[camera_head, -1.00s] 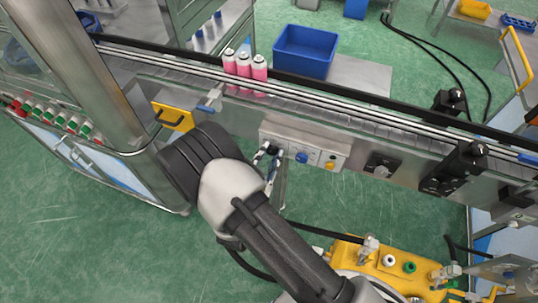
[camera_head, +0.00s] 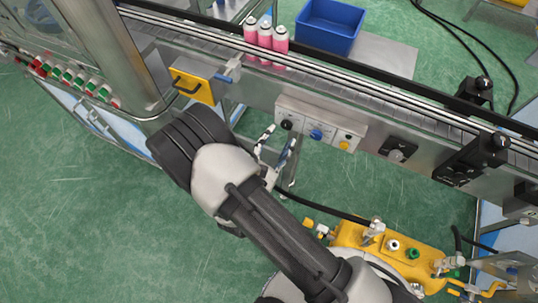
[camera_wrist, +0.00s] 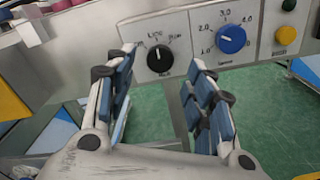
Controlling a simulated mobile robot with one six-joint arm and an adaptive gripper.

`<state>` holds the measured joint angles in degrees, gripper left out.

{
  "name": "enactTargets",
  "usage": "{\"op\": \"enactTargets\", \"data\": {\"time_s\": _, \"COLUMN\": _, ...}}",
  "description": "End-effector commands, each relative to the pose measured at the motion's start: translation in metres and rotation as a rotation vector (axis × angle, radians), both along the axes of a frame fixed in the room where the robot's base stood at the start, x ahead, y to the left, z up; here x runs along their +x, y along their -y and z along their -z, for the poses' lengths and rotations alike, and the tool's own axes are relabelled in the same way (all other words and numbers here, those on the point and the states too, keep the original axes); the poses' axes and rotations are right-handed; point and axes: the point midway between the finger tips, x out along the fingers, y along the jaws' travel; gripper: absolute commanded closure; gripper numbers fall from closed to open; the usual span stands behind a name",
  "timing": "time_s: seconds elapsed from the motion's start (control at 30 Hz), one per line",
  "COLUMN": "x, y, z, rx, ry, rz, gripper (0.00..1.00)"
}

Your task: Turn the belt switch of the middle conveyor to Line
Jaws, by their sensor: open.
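The belt switch is a black round knob (camera_wrist: 160,58) on the grey control panel (camera_wrist: 190,22). It also shows in the head view (camera_head: 287,124) at the panel's left end. Its pale mark appears to point up, slightly left, near the label that reads like "Line"; the marking is small. My gripper (camera_wrist: 160,105) is open and empty in the wrist view, its two fingers apart below and either side of the knob. In the head view my gripper (camera_head: 277,147) is just in front of the panel, apart from the knob.
A blue dial (camera_wrist: 231,39) and a yellow button (camera_wrist: 286,36) sit right of the switch. Pink cans (camera_head: 265,40) stand on the conveyor (camera_head: 360,84) above. A yellow machine (camera_head: 395,250) stands lower right. Green floor is open at lower left.

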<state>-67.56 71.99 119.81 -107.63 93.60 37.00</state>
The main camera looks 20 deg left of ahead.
Motion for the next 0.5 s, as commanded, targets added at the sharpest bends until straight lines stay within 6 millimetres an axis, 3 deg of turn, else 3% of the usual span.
{"op": "enactTargets", "data": {"time_s": 0.2, "x": -0.047, "y": -0.005, "z": 0.0, "rx": -0.002, "ry": 0.0, "rz": -0.005, "gripper": 0.51}}
{"op": "enactTargets", "data": {"time_s": 0.5, "x": -0.075, "y": -0.006, "z": 0.0, "rx": 0.0, "ry": 0.0, "rz": 0.0, "gripper": 0.51}}
